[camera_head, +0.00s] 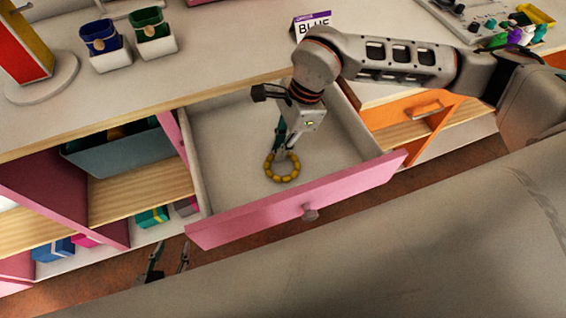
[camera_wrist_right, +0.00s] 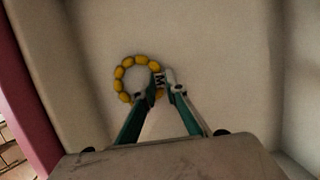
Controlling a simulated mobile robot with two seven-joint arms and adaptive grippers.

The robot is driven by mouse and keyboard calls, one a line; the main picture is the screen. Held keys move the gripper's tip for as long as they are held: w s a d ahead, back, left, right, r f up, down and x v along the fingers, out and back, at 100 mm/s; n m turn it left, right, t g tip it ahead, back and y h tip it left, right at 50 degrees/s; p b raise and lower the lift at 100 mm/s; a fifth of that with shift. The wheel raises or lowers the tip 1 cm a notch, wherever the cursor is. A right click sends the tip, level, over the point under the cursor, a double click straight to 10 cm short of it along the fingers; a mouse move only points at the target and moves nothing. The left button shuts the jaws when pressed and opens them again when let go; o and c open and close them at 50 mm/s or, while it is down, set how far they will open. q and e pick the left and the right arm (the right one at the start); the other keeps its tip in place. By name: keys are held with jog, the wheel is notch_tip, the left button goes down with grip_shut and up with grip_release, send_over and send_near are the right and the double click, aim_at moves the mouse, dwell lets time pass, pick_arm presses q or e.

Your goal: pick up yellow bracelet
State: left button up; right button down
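The yellow bracelet (camera_head: 282,168) is a ring of yellow beads in the open drawer (camera_head: 232,130). My right gripper (camera_head: 284,154) reaches down into the drawer at the far side of the ring. In the right wrist view the bracelet (camera_wrist_right: 122,76) shows at the fingertips (camera_wrist_right: 158,80). One fingertip is inside the ring and the other outside it, close together with the ring's edge between them. The beads there are mostly hidden. My left gripper (camera_head: 172,250) is low in front of the shelves, with its fingers apart and nothing between them.
The drawer's pink front (camera_head: 260,217) and side walls surround the right gripper. Blue (camera_head: 102,42) and green (camera_head: 152,30) cups and a BLUE sign (camera_head: 312,24) stand on the counter. An orange compartment (camera_head: 430,108) is at the right. The rest of the drawer floor is bare.

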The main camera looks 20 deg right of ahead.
dwell(0.4)
notch_tip(320, 180, up, 20)
jog(key=p, duration=0.1)
dwell(0.4)
